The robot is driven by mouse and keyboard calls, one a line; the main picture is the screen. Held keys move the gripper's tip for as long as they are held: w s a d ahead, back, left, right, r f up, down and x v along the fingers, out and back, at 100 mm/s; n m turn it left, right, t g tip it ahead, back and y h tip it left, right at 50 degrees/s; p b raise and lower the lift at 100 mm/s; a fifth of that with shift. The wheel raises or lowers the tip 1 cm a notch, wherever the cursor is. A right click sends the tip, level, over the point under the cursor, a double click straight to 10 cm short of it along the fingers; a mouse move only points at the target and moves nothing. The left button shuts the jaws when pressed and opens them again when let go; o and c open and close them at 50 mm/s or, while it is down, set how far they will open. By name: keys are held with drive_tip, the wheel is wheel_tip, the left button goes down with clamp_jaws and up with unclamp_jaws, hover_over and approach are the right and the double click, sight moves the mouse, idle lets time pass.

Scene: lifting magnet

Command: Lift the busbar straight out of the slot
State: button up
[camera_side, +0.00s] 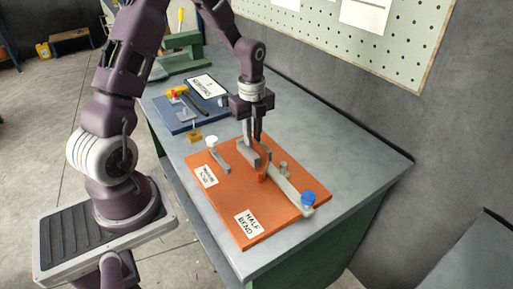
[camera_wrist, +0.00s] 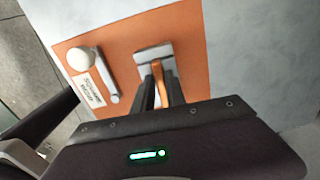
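The busbar appears to be the copper-orange strip (camera_wrist: 159,74) at the grey slotted block (camera_wrist: 152,53) in the wrist view. It runs from the block back between the two dark fingers of my gripper (camera_wrist: 160,94). In the side view my gripper (camera_side: 253,138) points down, with its fingertips right at the grey block (camera_side: 249,155). An orange upright piece (camera_side: 263,174) shows just in front of the block. The fingers stand on both sides of the strip. I cannot tell whether they press on it. The slot and the strip's lower part are hidden.
The fixture sits on an orange board (camera_side: 221,207) with labels. A white-knobbed handle (camera_side: 212,143) is left. A blue board (camera_side: 185,121) lies behind.

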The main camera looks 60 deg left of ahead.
clamp_jaws()
drive_tip(key=shift+r, duration=0.1)
idle(1.2)
wheel_tip(320, 180, up, 10)
idle(0.4)
wheel_tip(320, 180, up, 6)
hover_over(253, 139)
drive_tip(key=shift+a, duration=0.1)
idle(0.8)
